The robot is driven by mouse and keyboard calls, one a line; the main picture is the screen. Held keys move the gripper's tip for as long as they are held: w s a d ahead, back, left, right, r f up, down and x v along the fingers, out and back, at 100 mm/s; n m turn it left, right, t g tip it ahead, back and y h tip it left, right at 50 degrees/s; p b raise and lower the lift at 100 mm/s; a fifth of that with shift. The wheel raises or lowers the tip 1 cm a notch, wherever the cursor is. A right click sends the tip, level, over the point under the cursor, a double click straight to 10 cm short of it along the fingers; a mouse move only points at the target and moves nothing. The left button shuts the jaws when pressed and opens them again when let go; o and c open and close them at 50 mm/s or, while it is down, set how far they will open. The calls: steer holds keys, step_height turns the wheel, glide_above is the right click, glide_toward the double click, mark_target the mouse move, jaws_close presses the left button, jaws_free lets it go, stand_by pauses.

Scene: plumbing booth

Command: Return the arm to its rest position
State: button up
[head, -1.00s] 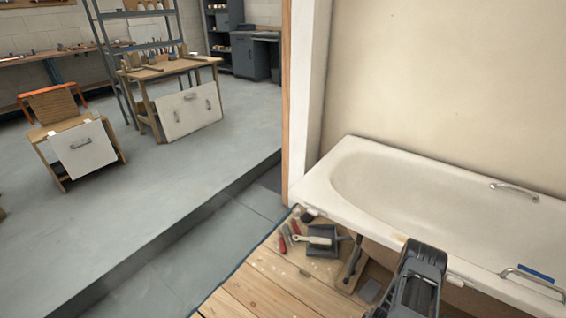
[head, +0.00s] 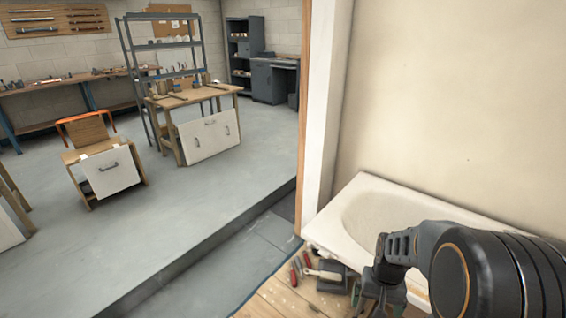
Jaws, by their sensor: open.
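My arm shows at the lower right of the head view, with a large dark joint close to the camera. The arm reaches left from there, in front of the bathtub (head: 357,212). My gripper (head: 374,294) hangs at its left end, pointing down over the wooden floor near the tub's front. It is open, and I see nothing held in it. The fingertips are small and partly cut off by the lower edge of the picture.
Red-handled tools (head: 296,270), a brush (head: 322,274) and a dark dustpan (head: 331,285) lie on the wooden floor (head: 272,300) left of my gripper. A wall end (head: 321,120) stands behind. The grey floor (head: 190,215) at left is largely open before a workbench (head: 190,97).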

steer(key=s+a+r+n+t+p, duration=0.1)
steer(key=s+a+r+t+p, duration=0.1)
steer(key=r, duration=0.9)
steer(key=s+a+r+n+t+p, duration=0.1)
steer(key=a+r+p, duration=0.4)
steer(key=r, duration=0.6)
steer(key=shift+s+a+n+t+h, duration=0.15)
steer(key=shift+s+n+t+h, duration=0.2)
steer(key=shift+n+t, duration=0.5)
steer(key=shift+r+m, duration=0.1)
steer(key=shift+m, duration=0.15)
